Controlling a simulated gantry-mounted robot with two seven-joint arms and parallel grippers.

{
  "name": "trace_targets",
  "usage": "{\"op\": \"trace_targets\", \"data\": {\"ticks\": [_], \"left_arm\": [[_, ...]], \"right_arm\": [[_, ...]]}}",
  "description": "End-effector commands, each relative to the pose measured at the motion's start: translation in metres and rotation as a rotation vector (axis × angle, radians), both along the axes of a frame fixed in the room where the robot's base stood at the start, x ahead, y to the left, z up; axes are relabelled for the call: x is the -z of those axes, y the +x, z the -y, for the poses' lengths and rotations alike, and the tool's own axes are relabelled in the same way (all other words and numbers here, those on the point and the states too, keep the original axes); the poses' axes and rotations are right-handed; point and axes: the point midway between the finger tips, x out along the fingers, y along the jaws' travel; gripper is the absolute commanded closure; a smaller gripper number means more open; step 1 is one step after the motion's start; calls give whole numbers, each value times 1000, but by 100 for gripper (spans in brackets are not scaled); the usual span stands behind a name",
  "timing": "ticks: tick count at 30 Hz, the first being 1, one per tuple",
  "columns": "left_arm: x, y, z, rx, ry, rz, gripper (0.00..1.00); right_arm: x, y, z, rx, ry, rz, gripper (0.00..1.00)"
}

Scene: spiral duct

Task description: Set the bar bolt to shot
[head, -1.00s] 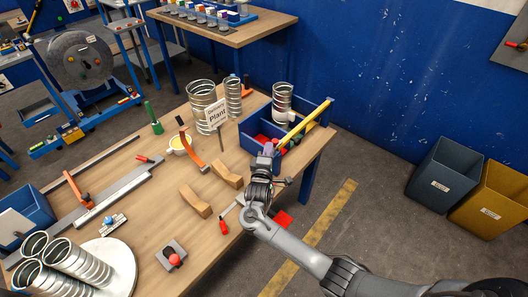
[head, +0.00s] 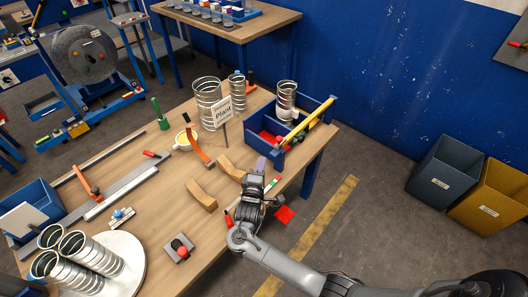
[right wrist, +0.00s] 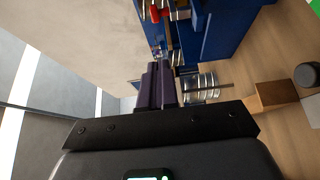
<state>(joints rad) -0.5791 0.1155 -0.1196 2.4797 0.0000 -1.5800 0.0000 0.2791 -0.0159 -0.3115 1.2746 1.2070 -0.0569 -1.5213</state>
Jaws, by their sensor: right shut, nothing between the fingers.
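A small metal fitting with a blue knob (head: 121,214) lies on the left part of the workbench (head: 150,190) in the head view. It looks like the bar bolt, but it is too small to tell its bar's position. A grey block with a red knob (head: 180,249) sits nearer the front edge. My right gripper (head: 261,164) is over the right side of the bench, well to the right of both fittings. Its purple fingers (right wrist: 155,86) are together and empty in the right wrist view. My left gripper is not in view.
Two curved wooden blocks (head: 201,196) lie left of my right gripper. A blue bin (head: 256,129) with a yellow-handled tool stands beyond it. Several metal duct pieces stand on a white disc (head: 122,268) at front left. A sign (head: 223,110) stands at the back.

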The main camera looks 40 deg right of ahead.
Motion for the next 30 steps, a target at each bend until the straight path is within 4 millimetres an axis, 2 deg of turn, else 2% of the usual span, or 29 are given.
{"op": "trace_targets", "data": {"ticks": [3, 9, 26, 30], "left_arm": [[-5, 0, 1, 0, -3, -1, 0], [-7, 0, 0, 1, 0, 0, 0], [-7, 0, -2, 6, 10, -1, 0], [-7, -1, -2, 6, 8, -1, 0]], "right_arm": [[-1, -11, -15, -2, 3, 0, 100], [-1, -21, -28, -1, 1, 1, 100], [1, -24, -30, -1, 1, -1, 100], [16, -34, -30, 0, -1, -30, 100]]}}
